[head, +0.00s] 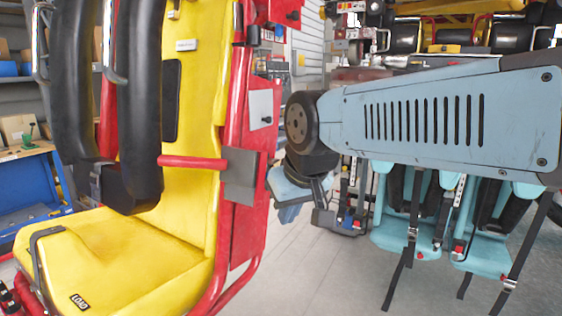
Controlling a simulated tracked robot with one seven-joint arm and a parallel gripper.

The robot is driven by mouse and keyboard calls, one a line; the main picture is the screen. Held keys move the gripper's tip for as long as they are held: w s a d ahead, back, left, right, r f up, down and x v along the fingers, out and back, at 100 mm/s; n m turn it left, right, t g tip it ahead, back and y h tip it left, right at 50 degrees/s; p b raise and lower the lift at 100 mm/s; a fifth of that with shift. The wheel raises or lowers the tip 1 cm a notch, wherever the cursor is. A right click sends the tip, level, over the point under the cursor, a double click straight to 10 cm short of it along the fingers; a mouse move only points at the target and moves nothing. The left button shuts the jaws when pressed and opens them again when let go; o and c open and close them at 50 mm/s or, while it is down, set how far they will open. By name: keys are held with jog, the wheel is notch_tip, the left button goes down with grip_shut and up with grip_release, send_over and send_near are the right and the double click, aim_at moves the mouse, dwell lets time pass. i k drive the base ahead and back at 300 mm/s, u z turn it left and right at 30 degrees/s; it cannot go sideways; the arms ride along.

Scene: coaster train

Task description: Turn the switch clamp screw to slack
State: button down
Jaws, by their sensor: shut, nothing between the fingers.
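I cannot make out a switch clamp screw in the head view. A grey plate (261,108) on the red frame (235,130) carries a small dark knob (267,120); I cannot tell whether it is the screw. A second dark knob (293,15) sits on the red part higher up. My light blue arm reaches in from the right and bends down at a dark joint beside the red frame. I cannot make out my gripper's fingers beyond that bend.
A yellow seat (120,262) with black padded restraints (135,100) fills the left. A red bar with a grey plate (241,176) juts from its frame. Light blue seats (405,230) with dangling straps stand right. A blue workbench (35,190) is far left. Grey floor (310,270) lies open between.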

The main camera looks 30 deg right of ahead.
aim_at(269, 160)
jog(key=k, duration=1.2)
jog(key=z, duration=0.65)
jog(key=i, duration=1)
jog(key=u, duration=0.05)
